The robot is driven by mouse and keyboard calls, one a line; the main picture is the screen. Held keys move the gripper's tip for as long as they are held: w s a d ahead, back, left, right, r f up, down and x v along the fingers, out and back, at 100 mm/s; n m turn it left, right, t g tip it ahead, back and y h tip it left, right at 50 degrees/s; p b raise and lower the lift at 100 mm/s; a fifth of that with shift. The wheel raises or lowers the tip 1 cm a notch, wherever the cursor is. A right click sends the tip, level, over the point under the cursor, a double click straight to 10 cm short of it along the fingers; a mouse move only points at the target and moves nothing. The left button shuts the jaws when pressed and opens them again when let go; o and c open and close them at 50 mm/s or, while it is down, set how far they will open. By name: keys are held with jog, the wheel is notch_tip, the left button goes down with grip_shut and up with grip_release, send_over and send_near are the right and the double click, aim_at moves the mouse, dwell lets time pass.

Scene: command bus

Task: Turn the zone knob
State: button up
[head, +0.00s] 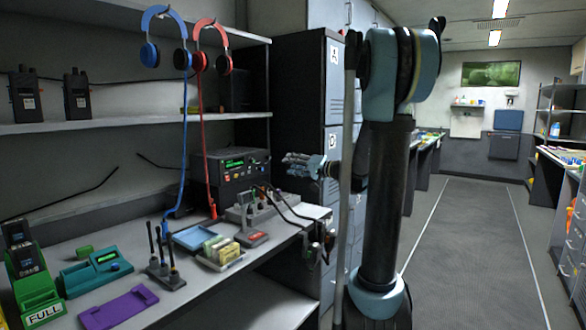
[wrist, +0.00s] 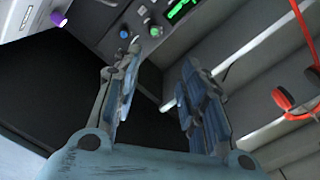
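A dark radio unit (head: 232,167) with a lit green display stands at the back of the left bench. In the wrist view its grey front panel (wrist: 125,15) shows small round knobs, one near the top middle (wrist: 154,31) and one to its left (wrist: 124,34). I cannot read labels, so I cannot tell which is the zone knob. My gripper (head: 298,164) is right of the radio, level with it, pointing left. In the wrist view its two fingers (wrist: 160,72) are apart with nothing between them. The fingertips appear short of the panel, touching no knob.
A blue headset (head: 150,52) and a red headset (head: 198,58) hang from the shelf, their cords dropping before the radio. A grey stand with cables (head: 250,210) sits below my gripper. Dark lockers (head: 310,110) stand behind it. The aisle floor (head: 470,240) is clear.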

jog(key=shift+d, duration=0.1)
jog(key=v, duration=1.1)
jog(key=shift+s+d, duration=0.25)
jog(key=shift+d, duration=0.1)
